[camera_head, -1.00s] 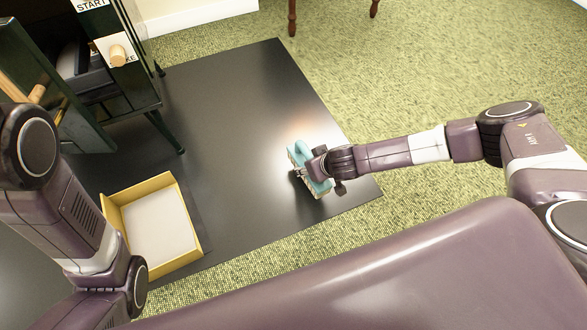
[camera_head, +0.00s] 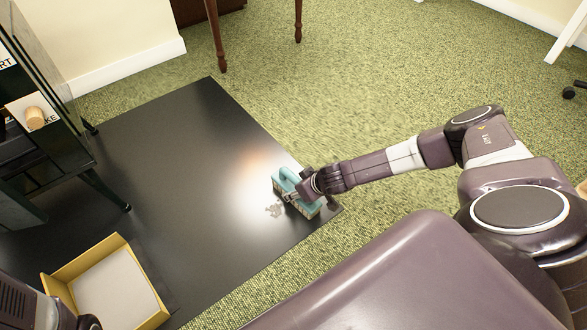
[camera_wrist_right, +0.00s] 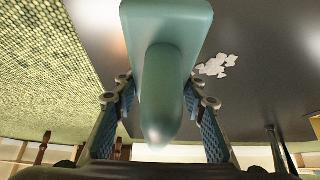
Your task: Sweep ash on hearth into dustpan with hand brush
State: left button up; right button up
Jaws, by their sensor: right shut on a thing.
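The hand brush (camera_head: 287,176) is teal with pale bristles and stands at the right end of the dark hearth plate (camera_head: 180,160). My right gripper (camera_head: 299,192) is shut on its handle. In the right wrist view the teal handle (camera_wrist_right: 163,85) lies between the two fingers. The ash (camera_head: 273,210) is a small patch of pale flakes on the hearth just left of the brush; it also shows in the right wrist view (camera_wrist_right: 216,65). The dustpan, a yellow-walled tray (camera_head: 147,287) with a pale floor, lies at the lower left. My left gripper is out of view.
A dark green stove (camera_head: 60,150) on legs stands on the hearth at left. Wooden furniture legs (camera_head: 215,40) stand on the green carpet (camera_head: 350,90) behind. The hearth between the ash and the dustpan is clear. My left arm shows at the lower left corner.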

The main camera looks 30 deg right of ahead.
jog(key=a, duration=0.3)
jog(key=shift+s+a, duration=0.2)
jog(key=a+b, duration=0.2)
jog(key=a, duration=0.3)
jog(key=a+b, duration=0.2)
jog(key=a, duration=0.3)
jog(key=a+b, duration=0.2)
jog(key=a, duration=0.4)
jog(key=shift+s+f, duration=0.15)
jog(key=shift+s, duration=0.15)
grip_shut()
jog(key=a+b, duration=0.1)
jog(key=a, duration=0.4)
jog(key=a+b, duration=0.1)
jog(key=a, duration=0.5)
jog(key=a+b, duration=0.2)
jog(key=a, duration=0.4)
jog(key=shift+s+a, duration=0.2)
jog(key=shift+s, duration=0.15)
jog(key=a, duration=0.5)
jog(key=shift+s+a, duration=0.1)
jog(key=r+p, duration=0.1)
jog(key=r, duration=0.1)
jog(key=r+p, duration=0.1)
jog(key=shift+a+r+p, duration=0.3)
jog(key=shift+r+p, duration=0.55)
jog(key=shift+r, duration=0.25)
